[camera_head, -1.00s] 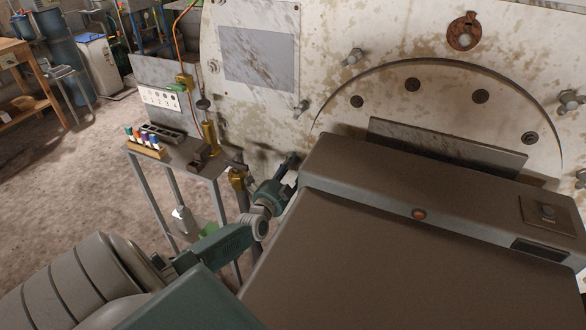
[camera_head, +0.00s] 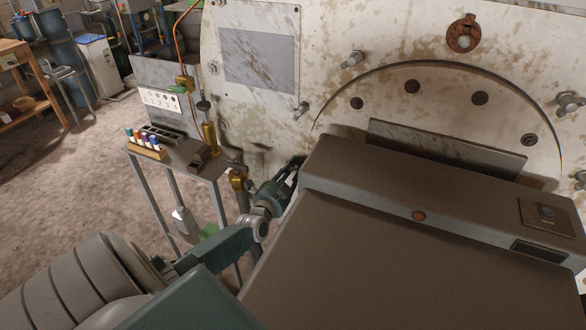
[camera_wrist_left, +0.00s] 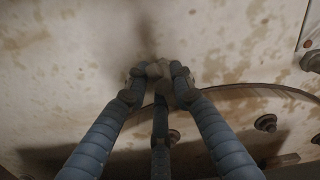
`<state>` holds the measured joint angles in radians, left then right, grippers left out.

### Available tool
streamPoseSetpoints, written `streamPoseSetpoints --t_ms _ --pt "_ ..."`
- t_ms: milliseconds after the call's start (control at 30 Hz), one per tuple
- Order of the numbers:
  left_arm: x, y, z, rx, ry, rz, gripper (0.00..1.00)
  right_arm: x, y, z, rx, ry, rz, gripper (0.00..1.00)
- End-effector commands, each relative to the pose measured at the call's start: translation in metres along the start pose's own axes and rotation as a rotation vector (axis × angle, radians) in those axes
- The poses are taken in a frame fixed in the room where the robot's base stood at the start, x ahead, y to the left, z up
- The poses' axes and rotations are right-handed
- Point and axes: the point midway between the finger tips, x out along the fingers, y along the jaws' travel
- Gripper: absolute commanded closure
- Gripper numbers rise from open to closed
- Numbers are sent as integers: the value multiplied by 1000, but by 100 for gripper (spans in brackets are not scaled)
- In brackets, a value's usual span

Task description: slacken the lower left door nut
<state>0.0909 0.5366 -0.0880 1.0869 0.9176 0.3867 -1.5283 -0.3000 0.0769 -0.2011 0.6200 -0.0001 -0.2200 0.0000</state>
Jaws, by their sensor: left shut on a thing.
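The lower left door nut (camera_wrist_left: 157,69) is a small grey-brown piece against the stained pale metal front, at the upper middle of the left wrist view. My left gripper (camera_wrist_left: 158,78) has its ribbed blue-grey fingers closed around it, with their dark tips touching it. Part of the nut is hidden by the tips. In the head view my left gripper (camera_head: 297,163) reaches the stained front (camera_head: 262,120) low and left of the round door (camera_head: 440,100). The nut cannot be made out there. My right gripper does not show.
Other nuts show around the door, at the left (camera_head: 301,110), upper left (camera_head: 352,59) and right (camera_head: 569,102). A small metal stand (camera_head: 190,152) with coloured-top vials (camera_head: 146,141) and a brass fitting (camera_head: 238,179) are close left of my left arm. The floor further left is open.

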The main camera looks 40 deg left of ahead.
Motion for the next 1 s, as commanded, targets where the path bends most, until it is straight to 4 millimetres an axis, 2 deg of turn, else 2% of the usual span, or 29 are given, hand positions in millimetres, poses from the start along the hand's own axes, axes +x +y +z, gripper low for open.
streamPoseSetpoints --t_ms 1000 --pt "-1 1 -5 -949 -3 7 100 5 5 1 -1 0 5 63"
